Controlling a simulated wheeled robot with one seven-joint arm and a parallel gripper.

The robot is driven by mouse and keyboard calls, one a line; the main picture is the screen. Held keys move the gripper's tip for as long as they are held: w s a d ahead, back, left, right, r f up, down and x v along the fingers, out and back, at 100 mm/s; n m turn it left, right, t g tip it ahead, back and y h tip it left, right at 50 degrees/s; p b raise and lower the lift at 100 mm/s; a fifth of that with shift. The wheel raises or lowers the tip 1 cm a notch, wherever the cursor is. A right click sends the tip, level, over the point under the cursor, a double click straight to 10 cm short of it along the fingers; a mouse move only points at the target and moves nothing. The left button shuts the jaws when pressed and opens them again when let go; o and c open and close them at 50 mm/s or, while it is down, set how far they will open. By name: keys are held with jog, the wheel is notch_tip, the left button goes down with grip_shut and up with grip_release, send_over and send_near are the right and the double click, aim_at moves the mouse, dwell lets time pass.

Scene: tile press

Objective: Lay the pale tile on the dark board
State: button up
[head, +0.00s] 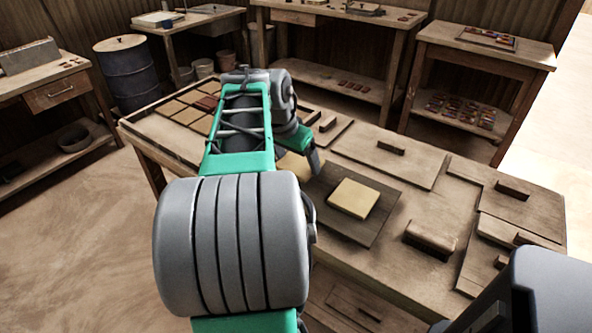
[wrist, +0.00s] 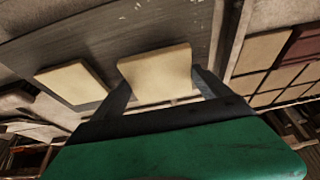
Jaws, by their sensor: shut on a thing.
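A pale tile (wrist: 155,72) is between the two fingers of my gripper (wrist: 163,84) in the wrist view, and my gripper is shut on it. In the head view my gripper (head: 306,165) is at the board's far left corner, and my arm hides most of the held tile. The dark board (head: 378,226) lies on the table, and its planks show in the wrist view (wrist: 110,30). Another pale tile (head: 353,198) lies flat on the board; it is left of the held tile in the wrist view (wrist: 72,82). I cannot tell the held tile's height above the board.
A tray of pale and reddish tiles (head: 183,114) lies at the table's far left, partly behind my arm. A wooden block (head: 430,237) stands right of the board. Thin panels with handles (head: 392,160) lie behind and to the right. Other benches and a drum (head: 130,70) stand beyond.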

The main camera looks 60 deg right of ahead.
aim_at(295, 166)
jog(key=shift+a+f, duration=0.1)
jog(key=shift+f, duration=1.35)
jog(key=o, duration=1.5)
jog(key=s+p+v, duration=0.1)
jog(key=p+v, duration=0.2)
jog(key=v, duration=0.9)
jog(key=w+a+f+n+t, duration=0.1)
jog(key=w+a+f+n, duration=0.15)
jog(key=w+a, duration=0.2)
jog(key=w+a+f+n+t+y, duration=0.1)
jog(key=w+a+f+n, duration=0.1)
jog(key=w+a+n, duration=0.3)
jog(key=w+a+f+n, duration=0.2)
jog(key=w+a, duration=0.1)
jog(key=a, duration=0.3)
jog(key=a+f+n+y, duration=0.1)
jog(key=a+f+n, duration=0.25)
jog(key=a, duration=0.45)
jog(key=s+a+f+n+t+y, duration=0.1)
jog(key=a+f+n, duration=0.25)
jog(key=a, duration=0.35)
jog(key=a+f+n+y, duration=0.2)
jog(key=a+f+n, duration=0.15)
jog(key=a, duration=0.45)
notch_tip(295, 166, up, 15)
jog(key=w+t+p, duration=0.1)
jog(key=p, duration=1)
jog(key=shift+p, duration=0.3)
